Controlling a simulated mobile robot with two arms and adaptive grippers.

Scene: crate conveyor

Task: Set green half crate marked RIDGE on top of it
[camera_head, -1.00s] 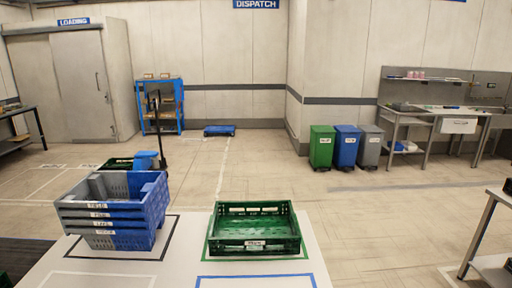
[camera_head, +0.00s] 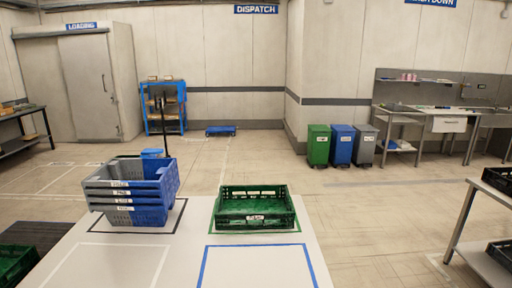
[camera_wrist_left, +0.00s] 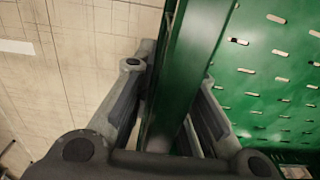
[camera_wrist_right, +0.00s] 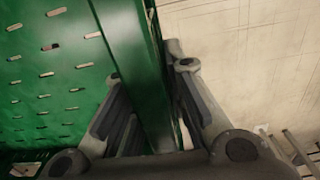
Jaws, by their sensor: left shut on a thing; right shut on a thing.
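My left gripper (camera_wrist_left: 180,105) is shut on the wall of a green crate (camera_wrist_left: 270,70) in the left wrist view, with one finger on each side of the wall. My right gripper (camera_wrist_right: 155,105) is shut on a wall of a green crate (camera_wrist_right: 60,75) in the right wrist view. Its slotted surface lies inward of both grippers; no label shows there. The head view shows neither gripper. In it, a green crate (camera_head: 256,222) with a small unreadable label sits inside the green outline on the white table.
A stack of grey-and-blue crates (camera_head: 125,202) stands in the black outline on the table (camera_head: 180,270). The blue outline (camera_head: 262,247) is empty. Another green crate (camera_head: 12,265) is at lower left. A metal rack (camera_head: 465,240) with dark crates stands at right.

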